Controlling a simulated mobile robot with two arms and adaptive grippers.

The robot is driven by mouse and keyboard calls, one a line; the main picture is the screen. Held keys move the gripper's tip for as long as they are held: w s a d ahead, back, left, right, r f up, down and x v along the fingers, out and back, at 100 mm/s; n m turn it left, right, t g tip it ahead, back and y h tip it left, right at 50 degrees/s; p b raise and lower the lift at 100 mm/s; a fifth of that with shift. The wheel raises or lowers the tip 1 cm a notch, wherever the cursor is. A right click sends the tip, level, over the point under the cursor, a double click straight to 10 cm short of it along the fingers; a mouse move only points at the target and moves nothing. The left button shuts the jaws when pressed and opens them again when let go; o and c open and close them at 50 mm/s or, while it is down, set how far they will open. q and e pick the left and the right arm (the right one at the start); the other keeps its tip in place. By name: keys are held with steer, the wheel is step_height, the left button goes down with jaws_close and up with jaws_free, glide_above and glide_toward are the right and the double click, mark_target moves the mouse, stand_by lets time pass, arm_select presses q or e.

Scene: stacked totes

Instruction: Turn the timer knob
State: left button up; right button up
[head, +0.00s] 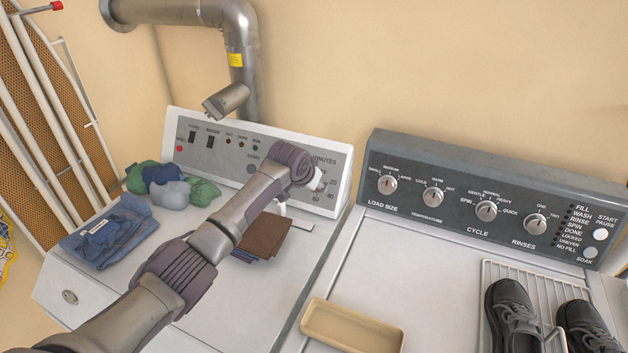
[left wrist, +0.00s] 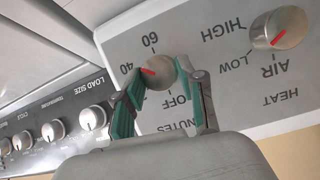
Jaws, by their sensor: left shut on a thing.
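The timer knob (left wrist: 158,72) is a round grey metal knob with a red mark on the dryer's panel (left wrist: 215,70). In the left wrist view its red mark points left, toward the side with the printed 40 and 60; OFF is printed on the other side. My left gripper (left wrist: 168,80) has its green-padded fingers on either side of the knob, shut on it. In the head view my left gripper (head: 318,180) is at the right end of the dryer panel (head: 345,190), and my wrist hides most of the knob. My right gripper is not in view.
A heat knob (left wrist: 280,28) is near the timer knob. The washer's panel (head: 460,200) stands to the right. Folded blue cloth (head: 110,235), rolled socks (head: 170,193) and brown cloth (head: 262,236) lie on the dryer. A tan tray (head: 352,328) and black shoes (head: 512,318) are on the washer.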

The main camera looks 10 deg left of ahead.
arm_select(q)
steer(key=m+y+p, duration=0.1)
steer(key=m, duration=0.1)
steer(key=m+y+p, duration=0.1)
steer(key=m, duration=0.1)
steer(key=shift+s+d+m+t, duration=0.1)
steer(key=shift+d+m+t, duration=0.1)
steer(key=shift+m+t, duration=0.1)
steer(key=shift+d+f+m+t+y+p, duration=0.1)
steer(key=shift+m+t+y+p, duration=0.2)
steer(key=shift+m, duration=0.6)
steer(key=shift+f+m+t+y+p, duration=0.1)
steer(key=shift+m+t+y+p, duration=0.15)
steer(key=shift+m, duration=0.65)
steer(key=o, duration=1.1)
steer(key=shift+o, duration=0.2)
steer(key=shift+s+r, duration=0.1)
steer(key=shift+r, duration=0.05)
steer(key=v, duration=1.1)
steer(key=shift+s+d+r, duration=0.15)
steer(key=shift+s, duration=0.15)
